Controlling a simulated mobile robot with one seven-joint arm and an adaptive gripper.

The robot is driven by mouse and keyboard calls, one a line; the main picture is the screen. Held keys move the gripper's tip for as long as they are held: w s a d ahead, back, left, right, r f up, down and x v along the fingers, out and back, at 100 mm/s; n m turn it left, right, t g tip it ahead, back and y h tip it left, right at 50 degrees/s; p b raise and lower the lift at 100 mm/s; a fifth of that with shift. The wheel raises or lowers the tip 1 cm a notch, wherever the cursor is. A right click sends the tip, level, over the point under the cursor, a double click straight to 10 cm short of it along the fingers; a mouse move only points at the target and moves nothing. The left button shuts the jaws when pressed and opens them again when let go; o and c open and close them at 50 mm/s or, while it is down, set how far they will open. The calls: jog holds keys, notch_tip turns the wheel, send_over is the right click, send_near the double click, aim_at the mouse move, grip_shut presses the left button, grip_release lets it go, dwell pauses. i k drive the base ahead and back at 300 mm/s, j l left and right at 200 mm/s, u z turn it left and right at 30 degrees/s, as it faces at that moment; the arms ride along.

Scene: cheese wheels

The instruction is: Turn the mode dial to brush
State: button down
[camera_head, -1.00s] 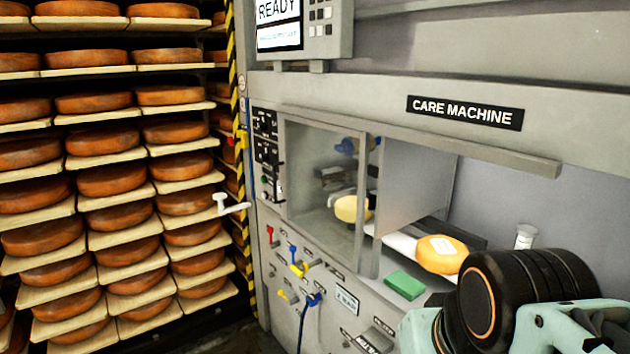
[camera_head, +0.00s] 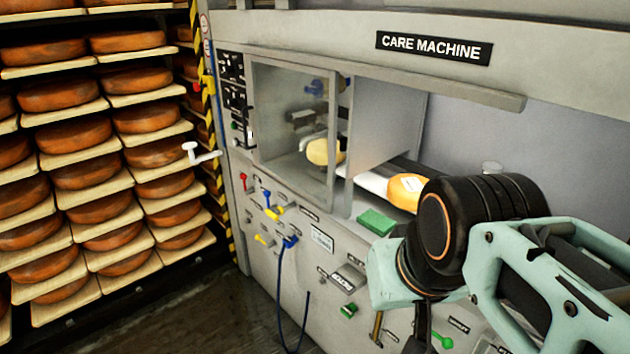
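A column of black switches or dials (camera_head: 235,100) is on the machine's left front edge, left of the glass window. The parts are small and their labels cannot be read, so I cannot tell which one is the mode dial or where it points. My arm is at the lower right, in front of the machine and well to the right of that column. My gripper cannot be made out; the arm's end runs down toward the bottom edge.
The care machine (camera_head: 300,225) has red, blue and yellow levers (camera_head: 273,213) and a blue hose (camera_head: 281,270). A green block (camera_head: 376,221) and a cheese wheel (camera_head: 406,190) are at its opening. A white handle (camera_head: 200,154) juts out at the left. Racks of cheese wheels (camera_head: 80,170) fill the left; floor (camera_head: 205,290) is clear.

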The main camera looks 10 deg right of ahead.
aim_at(228, 70)
jog(key=i+j, duration=0.1)
jog(key=j, duration=0.25)
jog(key=i+j+z, duration=0.1)
jog(key=j, duration=0.65)
jog(key=i+j+z, duration=0.1)
jog(key=j, duration=0.3)
jog(key=i+j+z, duration=0.15)
jog(key=j, duration=0.25)
jog(key=i+j+z, duration=0.1)
jog(key=j, duration=0.25)
jog(key=i+j+z, duration=0.1)
jog(key=i+j, duration=0.15)
jog(key=j, duration=0.15)
jog(key=i+j+z, duration=0.1)
jog(key=j, duration=0.3)
jog(key=i+j+z, duration=0.1)
jog(key=i+j, duration=0.15)
jog(key=j, duration=0.15)
jog(key=i+j+z, duration=0.2)
jog(key=j, duration=0.55)
jog(key=j+z, duration=0.15)
jog(key=j, duration=0.6)
jog(key=k, duration=0.05)
